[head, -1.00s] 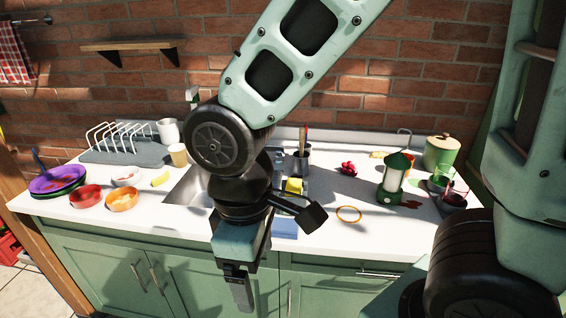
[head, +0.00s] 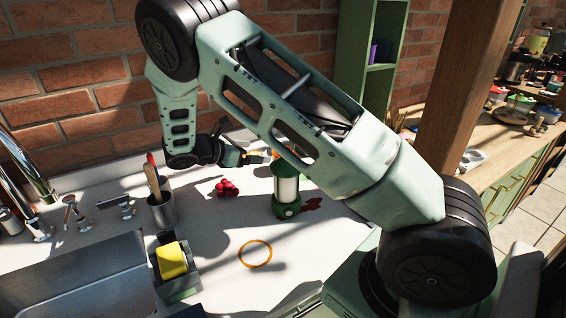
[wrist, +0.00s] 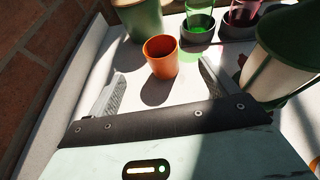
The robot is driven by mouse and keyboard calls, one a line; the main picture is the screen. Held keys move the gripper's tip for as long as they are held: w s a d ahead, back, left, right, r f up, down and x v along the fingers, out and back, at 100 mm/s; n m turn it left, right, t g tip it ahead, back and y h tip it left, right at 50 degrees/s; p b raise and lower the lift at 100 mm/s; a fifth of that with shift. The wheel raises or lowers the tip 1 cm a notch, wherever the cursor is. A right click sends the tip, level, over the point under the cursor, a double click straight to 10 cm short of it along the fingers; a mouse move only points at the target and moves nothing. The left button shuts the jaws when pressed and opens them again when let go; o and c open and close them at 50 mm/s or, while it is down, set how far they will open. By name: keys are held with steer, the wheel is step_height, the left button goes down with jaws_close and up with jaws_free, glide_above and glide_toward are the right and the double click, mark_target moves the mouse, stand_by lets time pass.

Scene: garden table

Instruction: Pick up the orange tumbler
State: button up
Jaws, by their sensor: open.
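The orange tumbler (wrist: 161,57) stands upright on the white worktop in the wrist view, casting a shadow to its lower left. My gripper (wrist: 161,72) is open, its two fingers apart on either side of the space in front of the tumbler. The tumbler appears just ahead of the fingertips, roughly centred between them, and nothing is held. In the head view my gripper (head: 246,157) is low over the back of the worktop. A small orange patch shows beside it, mostly behind my arm; I cannot tell if it is the tumbler.
A green lantern (wrist: 288,60) stands close on the right. A green pot (wrist: 140,18) is behind the tumbler, with a green glass (wrist: 200,24) and a pink glass (wrist: 243,12) behind right. A brick wall (wrist: 35,55) borders the left. Red fruit (head: 228,187) and an orange ring (head: 255,253) lie nearer.

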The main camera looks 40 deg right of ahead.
mark_target(275, 152)
steer(key=p+x, duration=0.2)
steer(key=x, duration=0.7)
steer(key=shift+f, duration=0.15)
steer(key=p+x, duration=0.2)
steer(key=x, duration=0.2)
steer(key=shift+d+p, duration=0.1)
steer(key=shift+p, duration=0.3)
steer(key=shift+d+f, duration=0.25)
steer(key=shift+d, duration=0.1)
steer(key=c, duration=1.1)
